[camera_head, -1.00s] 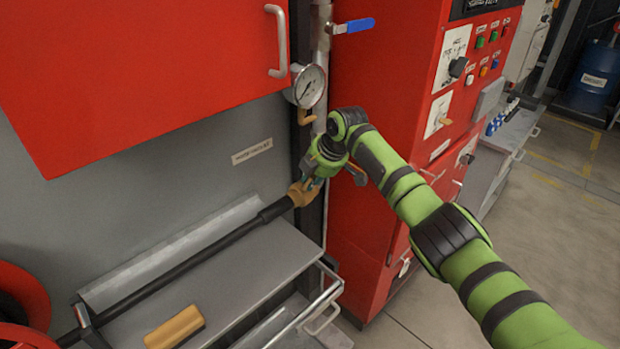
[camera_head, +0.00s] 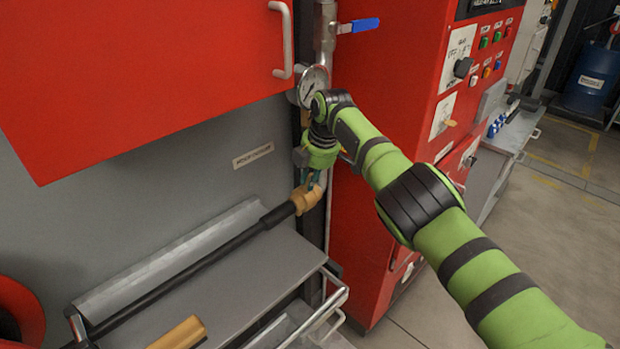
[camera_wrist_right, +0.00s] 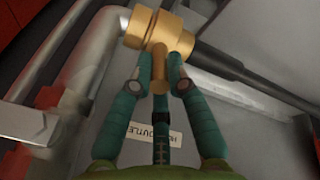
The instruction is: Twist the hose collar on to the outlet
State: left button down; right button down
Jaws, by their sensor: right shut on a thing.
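The brass hose collar (camera_head: 306,198) sits at the upper end of the black hose (camera_head: 190,269), beside the vertical pipe. My right gripper (camera_head: 313,180) reaches down to it from above. In the right wrist view, the gripper (camera_wrist_right: 160,68) is shut on a brass lug that sticks out of the collar (camera_wrist_right: 165,30). The hose (camera_wrist_right: 250,75) leaves the collar to the right there. My left gripper is not in view.
A pressure gauge (camera_head: 313,86) and a blue-handled valve (camera_head: 360,25) are above my right wrist. A red cabinet (camera_head: 150,70) overhangs at the upper left. A grey shelf (camera_head: 250,275) lies below, with a yellow-handled object (camera_head: 180,332) at its front.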

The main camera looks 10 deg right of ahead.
jog(key=shift+d+f, duration=0.1)
jog(key=c, duration=1.2)
grip_release()
jog(key=v, duration=1.2)
